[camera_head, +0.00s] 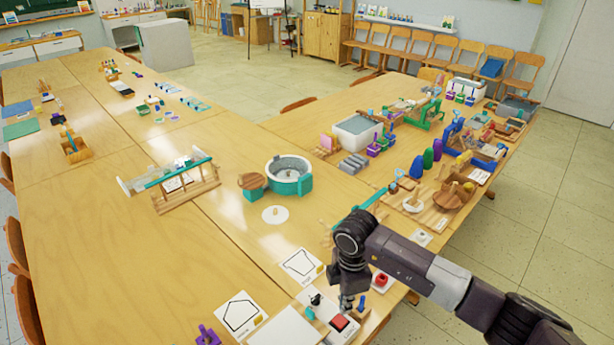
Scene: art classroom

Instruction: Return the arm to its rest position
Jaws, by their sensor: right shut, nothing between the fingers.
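My right arm comes in from the lower right of the head view and reaches over the near right edge of the wooden table (95,240). Its gripper (346,303) points down over small items at the table's near side and is shut with nothing in it. A small board with a red block (339,322) lies just beside and below the fingertips; I cannot tell whether they touch it. The dark wrist hides part of the table behind it. My left gripper does not show.
White cards with drawn outlines (239,312) lie left of the gripper. A round grey and teal basin (290,175) and a wooden rack (186,190) stand farther back. Tools and a white tub (357,134) crowd the right table. The left table's near part is bare.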

